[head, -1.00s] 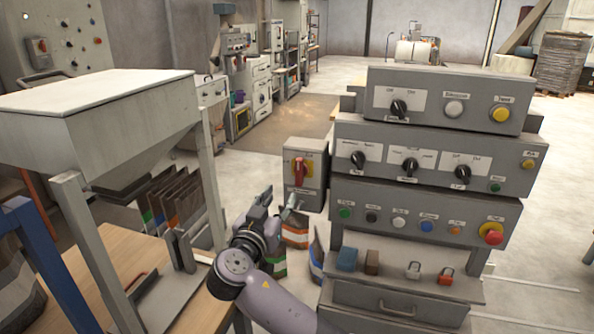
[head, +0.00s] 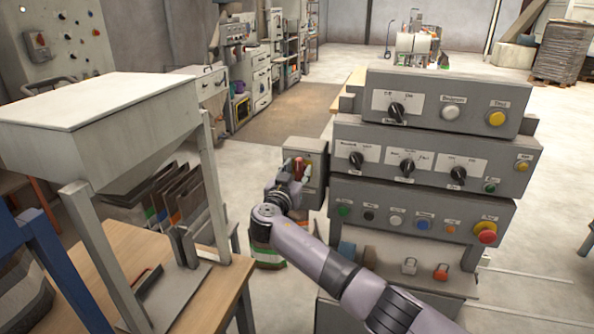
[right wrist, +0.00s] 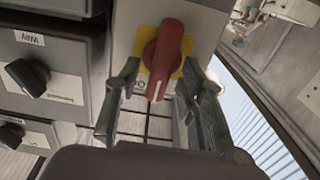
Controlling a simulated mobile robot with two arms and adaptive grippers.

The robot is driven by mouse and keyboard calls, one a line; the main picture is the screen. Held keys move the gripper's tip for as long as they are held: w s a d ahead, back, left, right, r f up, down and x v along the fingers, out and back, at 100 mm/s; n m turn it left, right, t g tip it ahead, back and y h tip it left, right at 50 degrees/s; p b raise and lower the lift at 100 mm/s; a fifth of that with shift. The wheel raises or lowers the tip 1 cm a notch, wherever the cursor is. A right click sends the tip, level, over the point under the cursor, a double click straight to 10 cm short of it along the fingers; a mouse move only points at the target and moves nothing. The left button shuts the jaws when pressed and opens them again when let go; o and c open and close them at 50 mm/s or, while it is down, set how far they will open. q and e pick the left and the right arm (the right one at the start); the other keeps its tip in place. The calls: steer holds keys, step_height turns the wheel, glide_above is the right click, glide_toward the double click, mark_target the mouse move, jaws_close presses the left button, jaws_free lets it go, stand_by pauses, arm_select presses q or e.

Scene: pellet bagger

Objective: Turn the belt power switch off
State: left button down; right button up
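A red rotary handle (head: 299,168) on a yellow plate sits on a small grey box (head: 314,155) left of the stacked control panels. Its label cannot be read in the head view. In the right wrist view the red handle (right wrist: 165,58) runs roughly up and down, slightly tilted, with an "O" mark beside its lower end. My right gripper (head: 287,184) is in front of the box. In the right wrist view its fingers (right wrist: 160,78) are open, one on each side of the handle, with gaps visible. My left gripper is not in view.
Stacked grey panels (head: 436,150) with black knobs and coloured buttons stand just right of the box. Below are a shelf with padlocks (head: 409,266) and a drawer. A hopper (head: 100,120) on posts stands over a wooden table (head: 205,285) at left.

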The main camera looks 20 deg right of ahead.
jaws_close()
stand_by(0.4)
